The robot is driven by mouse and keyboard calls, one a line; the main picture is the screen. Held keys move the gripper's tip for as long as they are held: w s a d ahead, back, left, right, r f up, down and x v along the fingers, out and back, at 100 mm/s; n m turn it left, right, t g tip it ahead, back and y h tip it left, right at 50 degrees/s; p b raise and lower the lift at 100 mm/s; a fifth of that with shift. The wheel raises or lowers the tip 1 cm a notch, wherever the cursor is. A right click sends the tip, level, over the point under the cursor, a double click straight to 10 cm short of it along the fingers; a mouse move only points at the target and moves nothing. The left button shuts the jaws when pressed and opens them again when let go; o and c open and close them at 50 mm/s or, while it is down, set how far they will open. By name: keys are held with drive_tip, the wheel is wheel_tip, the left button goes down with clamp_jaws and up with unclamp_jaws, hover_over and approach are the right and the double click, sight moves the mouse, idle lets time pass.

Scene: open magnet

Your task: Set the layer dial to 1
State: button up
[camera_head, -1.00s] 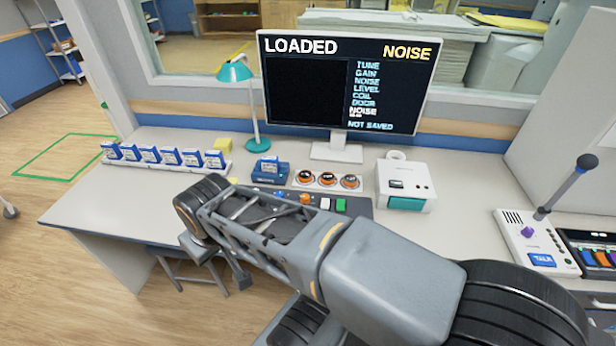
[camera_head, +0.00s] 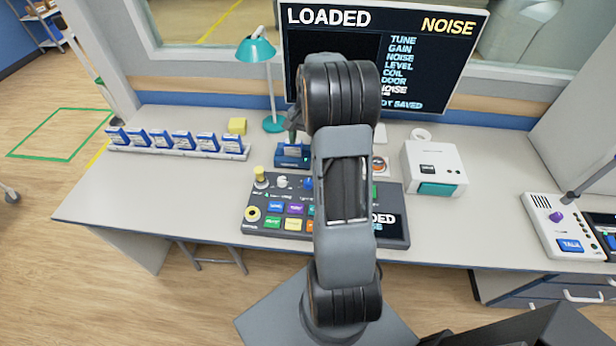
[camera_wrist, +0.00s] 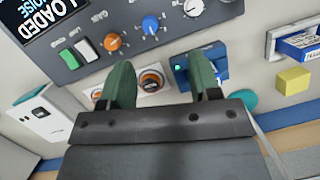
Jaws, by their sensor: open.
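In the wrist view, my gripper (camera_wrist: 161,58) is open and empty, its two green fingers apart above the desk. A round orange-and-black dial (camera_wrist: 152,80) on a white plate shows between the fingers. Another such dial (camera_wrist: 97,95) shows left of the left finger, partly covered. In the head view my arm hides most of this dial row; one dial (camera_head: 380,165) shows at its right. The control panel in the wrist view has an orange knob (camera_wrist: 112,42), a blue knob (camera_wrist: 150,25) and a white knob (camera_wrist: 194,8). I cannot read which is the layer dial.
A blue dock (camera_head: 292,155) holding a cassette stands left of the dials. A white box (camera_head: 434,168) stands to their right. The monitor (camera_head: 455,70) reads LOADED and NOISE. A yellow block (camera_head: 237,126), a teal lamp (camera_head: 257,52) and a cassette rack (camera_head: 180,150) are left.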

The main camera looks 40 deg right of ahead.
sight(308, 181)
drive_tip(key=d+f+m+y, duration=0.1)
drive_tip(key=d+f+m, duration=0.1)
drive_tip(key=d+f, duration=0.25)
drive_tip(key=p+x, duration=0.1)
drive_tip(key=x, duration=0.8)
drive_tip(key=p+x, duration=0.1)
drive_tip(key=x, duration=0.3)
drive_tip(key=shift+s+d+f+p, duration=0.1)
drive_tip(key=shift+s+f+p, duration=0.1)
drive_tip(key=shift+s+p, duration=0.15)
drive_tip(key=shift+c, duration=0.3)
